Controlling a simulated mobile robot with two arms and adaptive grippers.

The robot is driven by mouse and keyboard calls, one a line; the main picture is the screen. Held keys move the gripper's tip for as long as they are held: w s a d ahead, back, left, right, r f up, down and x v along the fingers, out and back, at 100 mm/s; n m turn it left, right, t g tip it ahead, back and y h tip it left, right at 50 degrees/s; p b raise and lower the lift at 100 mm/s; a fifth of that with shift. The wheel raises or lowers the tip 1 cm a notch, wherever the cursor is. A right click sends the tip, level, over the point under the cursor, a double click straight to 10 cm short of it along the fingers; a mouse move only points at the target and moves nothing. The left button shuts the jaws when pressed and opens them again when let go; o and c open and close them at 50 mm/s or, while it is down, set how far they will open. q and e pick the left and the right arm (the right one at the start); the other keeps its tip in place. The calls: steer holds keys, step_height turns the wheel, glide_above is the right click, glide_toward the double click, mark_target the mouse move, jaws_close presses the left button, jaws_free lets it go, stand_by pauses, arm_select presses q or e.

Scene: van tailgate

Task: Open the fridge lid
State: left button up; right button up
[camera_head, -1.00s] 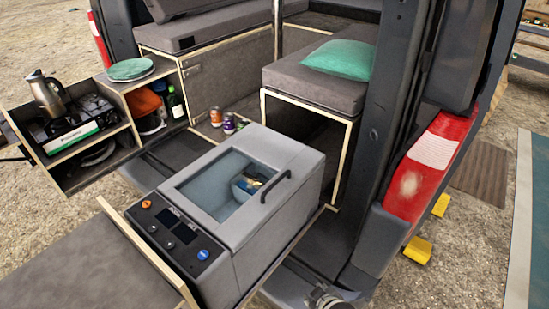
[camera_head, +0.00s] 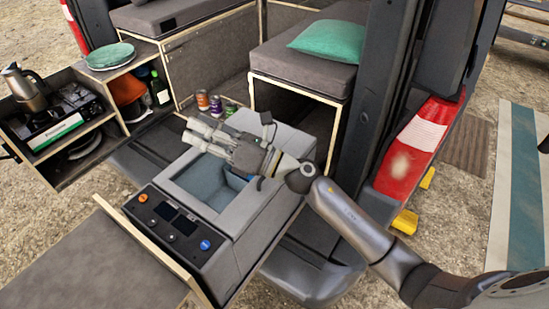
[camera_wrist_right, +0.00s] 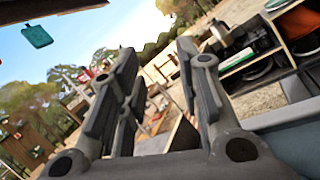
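The grey fridge (camera_head: 232,246) stands on the pull-out tray behind the van, with a control panel (camera_head: 176,229) at its front. The blue inside (camera_head: 203,184) shows within the grey rim. My right gripper (camera_head: 194,131) reaches across the fridge top from the right, its fingers pointing left. The wrist view (camera_wrist_right: 158,75) shows its two fingers apart with nothing between them. The lid's handle is hidden, and the gripper covers much of the top. I cannot tell whether the lid is raised or whether the gripper touches it. My left gripper is not in view.
The van's side pillar (camera_head: 374,105) and red tail light (camera_head: 415,150) stand right of the fridge, near my right arm. Several cans (camera_head: 215,106) stand behind it. A kitchen drawer with a kettle (camera_head: 25,88) is at the left. A flat grey board (camera_head: 90,262) lies in front.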

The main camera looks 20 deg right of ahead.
step_height(320, 180, down, 8)
steer(key=r+n+g+h, duration=0.1)
steer(key=n+g+h, duration=0.7)
steer(key=n, duration=0.9)
steer(key=w+d+f+n+g+h+p, duration=0.15)
steer(key=d+h, duration=0.25)
steer(key=d, duration=0.5)
steer(key=w+d+n+g+h, duration=0.1)
steer(key=d+n+h, duration=0.25)
steer(key=d, duration=0.55)
steer(key=shift+m, duration=0.5)
steer(key=p+x, duration=0.1)
steer(key=x, duration=0.3)
steer(key=p+x, duration=0.2)
steer(key=x, duration=0.3)
steer(key=shift+w+d+f, duration=0.1)
steer(key=shift+d+f, duration=0.1)
steer(key=shift+f, duration=0.05)
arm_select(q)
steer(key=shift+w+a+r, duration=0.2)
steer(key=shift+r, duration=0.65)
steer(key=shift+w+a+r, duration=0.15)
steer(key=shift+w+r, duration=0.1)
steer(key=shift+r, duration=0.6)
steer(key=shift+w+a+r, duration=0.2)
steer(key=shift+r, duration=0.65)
arm_select(e)
steer(key=shift+w+f, duration=0.1)
steer(key=shift+f, duration=0.5)
jaws_close()
